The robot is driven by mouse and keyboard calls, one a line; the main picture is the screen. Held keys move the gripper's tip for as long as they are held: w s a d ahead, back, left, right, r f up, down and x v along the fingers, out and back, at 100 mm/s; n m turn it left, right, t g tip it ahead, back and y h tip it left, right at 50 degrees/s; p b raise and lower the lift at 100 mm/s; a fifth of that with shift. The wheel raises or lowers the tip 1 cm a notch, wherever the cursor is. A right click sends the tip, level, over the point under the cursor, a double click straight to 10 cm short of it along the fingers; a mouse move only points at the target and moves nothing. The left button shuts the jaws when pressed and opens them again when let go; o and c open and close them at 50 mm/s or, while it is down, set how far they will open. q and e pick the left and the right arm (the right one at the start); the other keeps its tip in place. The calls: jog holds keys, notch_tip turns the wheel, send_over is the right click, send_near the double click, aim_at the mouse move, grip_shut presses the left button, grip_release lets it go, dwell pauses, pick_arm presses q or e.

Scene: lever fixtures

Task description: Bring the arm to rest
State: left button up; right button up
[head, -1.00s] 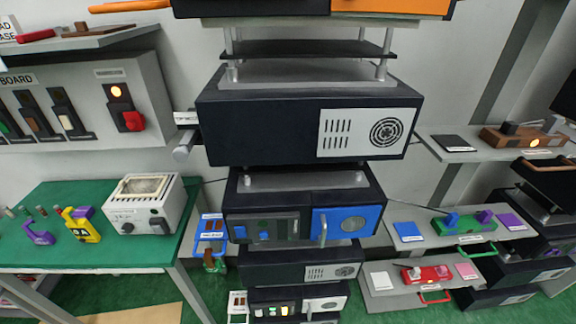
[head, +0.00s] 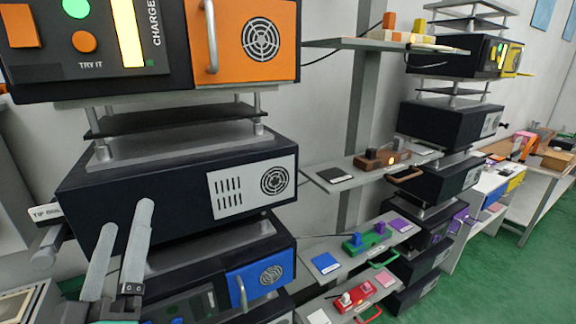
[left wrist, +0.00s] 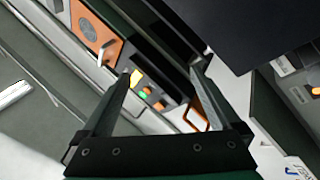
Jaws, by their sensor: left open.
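My left gripper (head: 128,215) is at the lower left of the head view, its two pale fingers pointing up and spread apart. It is in front of the dark stacked unit (head: 105,185) with the pale vent panel, and nothing is between the fingers. Whether it touches the unit cannot be told. In the left wrist view the fingers of the left gripper (left wrist: 163,72) are apart and empty, with an orange-panelled unit (left wrist: 95,38) beyond them. My right gripper is not in view.
A large unit with an orange door (head: 245,45) stands above the gripper, and a blue-doored unit (head: 258,282) below. Shelves with a brown fixture (head: 382,158), a green fixture (head: 367,238) and a red fixture (head: 355,297) stand to the right. Green floor (head: 480,275) is clear at far right.

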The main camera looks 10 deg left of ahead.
pick_arm(q)
jog(key=s+d+r+m+t+h, duration=0.3)
jog(key=d+r+m+h, duration=0.15)
jog(key=r+m, duration=0.2)
jog(key=s+d+r+m+t+h, duration=0.35)
jog(key=r+m+h, duration=0.2)
jog(key=r, duration=0.25)
notch_tip(320, 180, up, 28)
jog(key=p, duration=2.8)
jog(key=shift+g, duration=0.45)
jog(key=shift+a+r, duration=0.1)
